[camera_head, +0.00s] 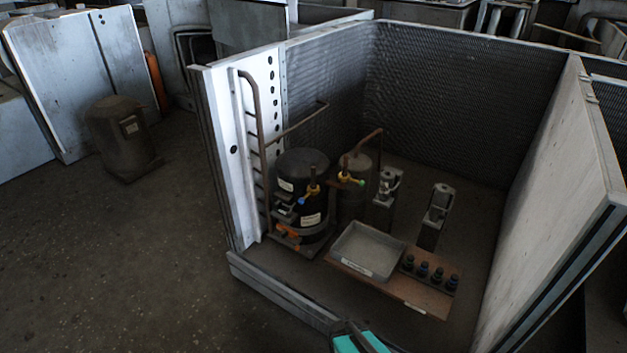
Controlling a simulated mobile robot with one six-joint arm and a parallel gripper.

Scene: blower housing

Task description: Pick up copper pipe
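Several brown, copper-like pipes stand inside the open metal housing; I cannot tell which one the task names. A tall bent pipe (258,115) runs up along the white left panel and hooks over at its top. A thinner pipe (298,127) slants from it up to the right. A short bent pipe (366,142) rises above the grey cylinder (356,190). Their lower ends are partly hidden behind the black compressor (303,190). My gripper's fingers do not show. A teal and black part at the bottom edge may belong to my arm.
A grey tray (367,250) and several dark, blue-topped fittings sit on a brown board (418,296) in the housing. Two small metal devices stand behind. Mesh walls and a right panel (560,190) enclose them. Open floor (120,250) lies left, with another dark tank (121,137).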

